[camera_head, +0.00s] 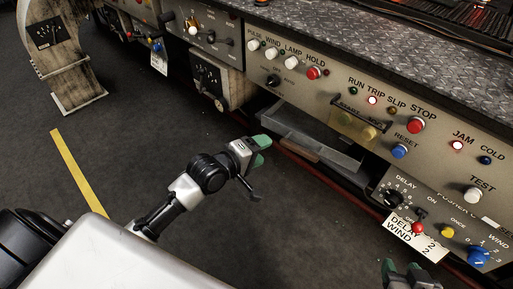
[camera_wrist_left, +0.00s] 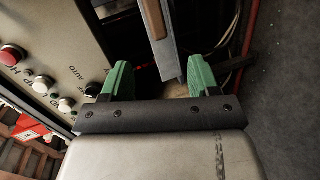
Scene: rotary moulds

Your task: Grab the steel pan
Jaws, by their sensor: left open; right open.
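What looks like the steel pan (camera_head: 335,152) is a shallow grey metal tray low under the control panel, with a brown strip (camera_head: 299,149) along its near side. In the left wrist view its grey metal edge (camera_wrist_left: 174,52) and the brown strip (camera_wrist_left: 153,18) lie ahead of the fingers. My left gripper (camera_head: 259,150) is open and empty, just left of the pan and apart from it. It also shows in the left wrist view (camera_wrist_left: 160,80), with green fingers spread. My right gripper (camera_head: 404,268) is open at the bottom edge, partly cut off. The pan's far part is shadowed.
The control panel (camera_head: 325,85) with buttons and knobs overhangs the pan. A red rail (camera_head: 352,196) runs along its foot. A lower box (camera_head: 435,210) with dials stands right of the pan. The dark floor (camera_head: 140,130) at left is clear, with a yellow stripe (camera_head: 77,172).

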